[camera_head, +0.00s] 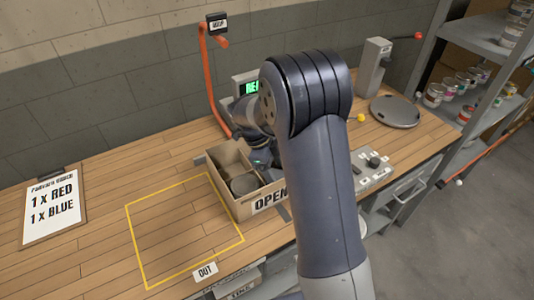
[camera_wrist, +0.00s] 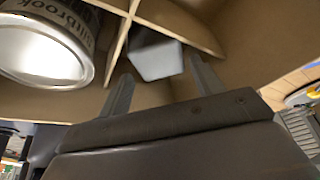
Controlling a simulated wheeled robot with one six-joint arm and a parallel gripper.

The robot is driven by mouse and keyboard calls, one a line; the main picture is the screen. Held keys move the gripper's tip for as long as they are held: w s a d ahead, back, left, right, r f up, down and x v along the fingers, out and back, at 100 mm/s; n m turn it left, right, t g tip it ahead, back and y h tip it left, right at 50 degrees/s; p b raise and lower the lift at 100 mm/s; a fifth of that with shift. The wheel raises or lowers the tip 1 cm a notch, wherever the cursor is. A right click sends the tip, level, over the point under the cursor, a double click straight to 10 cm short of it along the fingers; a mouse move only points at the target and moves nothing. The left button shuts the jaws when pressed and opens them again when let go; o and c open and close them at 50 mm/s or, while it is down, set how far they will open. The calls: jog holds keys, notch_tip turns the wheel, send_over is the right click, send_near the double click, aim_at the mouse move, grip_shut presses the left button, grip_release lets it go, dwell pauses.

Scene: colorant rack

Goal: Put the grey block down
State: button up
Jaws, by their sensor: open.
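The grey block (camera_wrist: 155,57) is in a compartment of the cardboard box in the wrist view, beside a thin cardboard divider. My gripper (camera_wrist: 161,70) is open, with one finger on either side of the block's near end and gaps showing between fingers and block. I cannot tell whether the block rests on the box floor. In the head view, the open box (camera_head: 262,203) stands on the bench, marked "OPEN". My arm covers part of it, and I cannot make out the block there.
A round can (camera_wrist: 45,52) sits in the neighbouring compartment. A yellow outlined area (camera_head: 180,230) on the bench is empty, with an "OUT" label (camera_head: 205,271) by it. An order board (camera_head: 52,207) lies at left. An orange post (camera_head: 212,85) rises behind the box.

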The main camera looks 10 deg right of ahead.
jog(key=b+v, duration=0.1)
jog(key=v, duration=0.8)
jog(key=shift+r, duration=0.15)
